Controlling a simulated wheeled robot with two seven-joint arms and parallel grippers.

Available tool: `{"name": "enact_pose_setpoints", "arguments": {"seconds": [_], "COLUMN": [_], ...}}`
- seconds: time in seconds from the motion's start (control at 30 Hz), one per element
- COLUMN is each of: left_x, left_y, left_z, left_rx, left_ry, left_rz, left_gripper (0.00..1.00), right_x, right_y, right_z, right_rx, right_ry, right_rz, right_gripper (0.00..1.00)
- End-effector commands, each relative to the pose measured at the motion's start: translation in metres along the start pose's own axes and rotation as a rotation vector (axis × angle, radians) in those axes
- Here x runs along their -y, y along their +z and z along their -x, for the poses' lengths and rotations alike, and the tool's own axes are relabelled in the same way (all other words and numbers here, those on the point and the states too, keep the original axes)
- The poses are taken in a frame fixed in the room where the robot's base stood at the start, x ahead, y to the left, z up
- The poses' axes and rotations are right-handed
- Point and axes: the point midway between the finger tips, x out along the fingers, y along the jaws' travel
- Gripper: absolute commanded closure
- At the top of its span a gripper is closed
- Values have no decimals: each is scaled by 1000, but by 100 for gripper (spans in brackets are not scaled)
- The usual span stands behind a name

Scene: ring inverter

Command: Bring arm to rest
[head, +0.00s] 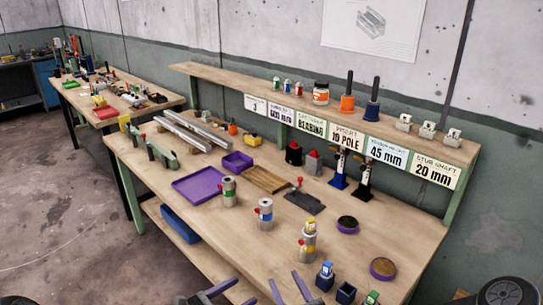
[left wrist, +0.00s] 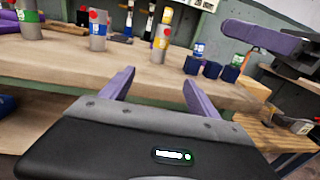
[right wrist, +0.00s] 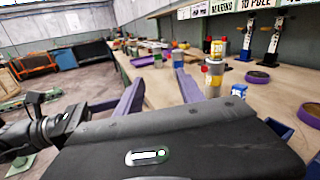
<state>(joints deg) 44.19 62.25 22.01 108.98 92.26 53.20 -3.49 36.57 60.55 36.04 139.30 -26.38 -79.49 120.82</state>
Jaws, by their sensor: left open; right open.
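My left gripper (head: 212,291) is open and empty at the bottom of the head view, just off the workbench's front edge. Its two purple fingers stand apart in the left wrist view (left wrist: 158,78), with bare benchtop between and beyond them. My right gripper (head: 284,280) is open and empty at the bottom centre of the head view. Its fingers also stand apart in the right wrist view (right wrist: 160,82). Neither gripper touches an object. Most of both arms is hidden below the head view.
Grey cylinders with green (head: 228,192), blue (head: 265,214) and yellow (head: 308,242) bands stand upright on the workbench (head: 215,240). Small dark blue cups (head: 346,293) stand near its front right. A purple tray (head: 198,186) lies further left. A labelled shelf (head: 250,85) runs along the back.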

Motion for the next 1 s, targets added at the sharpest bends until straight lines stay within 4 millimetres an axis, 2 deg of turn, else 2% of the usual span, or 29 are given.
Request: {"name": "enact_pose_setpoints", "arguments": {"seconds": [0.17,0.27,0.43,0.57,0.67,0.7,0.77,0.8,0.87,0.9,1.0], "left_x": [10,23,63,108,154,170,189,198,206,208,216], "left_y": [-14,-27,-64,-105,-143,-159,-178,-188,-199,-201,-196], "left_z": [0,2,16,42,77,95,122,140,162,172,181], "left_rx": [-59,-109,-247,-398,-548,-610,-690,-731,-770,-775,-718], "left_ry": [-37,-80,-206,-362,-548,-634,-762,-846,-965,-1034,-1165], "left_rz": [-18,-37,-99,-197,-348,-434,-589,-707,-908,-1053,-1378], "left_gripper": [30,30,30,30,30,30,30,30,30,30,30], "right_x": [-9,-16,-31,-48,-67,-76,-87,-93,-99,-101,-96], "right_y": [-9,-17,-49,-88,-130,-149,-176,-193,-216,-229,-251], "right_z": [0,2,11,29,58,74,102,124,160,184,235], "right_rx": [-33,-61,-142,-216,-260,-265,-253,-232,-179,-134,-43], "right_ry": [39,76,181,333,542,650,828,955,1155,1285,1547], "right_rz": [141,249,499,760,1027,1142,1307,1408,1541,1609,1704], "right_gripper": [55,55,55,55,55,55,55,55,55,55,55]}}
